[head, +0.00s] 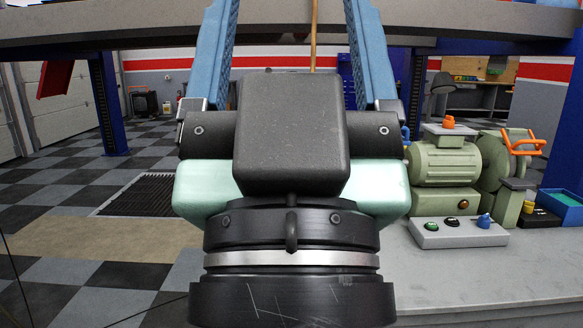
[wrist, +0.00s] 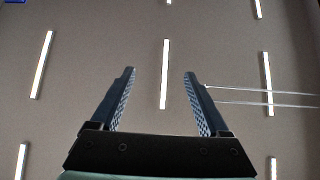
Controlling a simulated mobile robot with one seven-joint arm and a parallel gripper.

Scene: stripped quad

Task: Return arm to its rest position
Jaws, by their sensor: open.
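My gripper (wrist: 161,82) shows in the wrist view with its two blue ridged fingers apart and nothing between them. Behind it is a grey ceiling with several bright strip lights. In the head view my gripper (head: 292,20) is close up in the middle, its blue fingers pointing up and spread wide. The fingertips are cut off by the top edge. Its dark body hides much of the middle of the scene.
A green machine (head: 445,165) stands on a grey bench (head: 480,270) at the right, with a button box (head: 457,232) in front. A blue post (head: 108,100) stands at the left. A grey beam (head: 120,25) crosses the top. Checkered floor (head: 60,270) lies open at the left.

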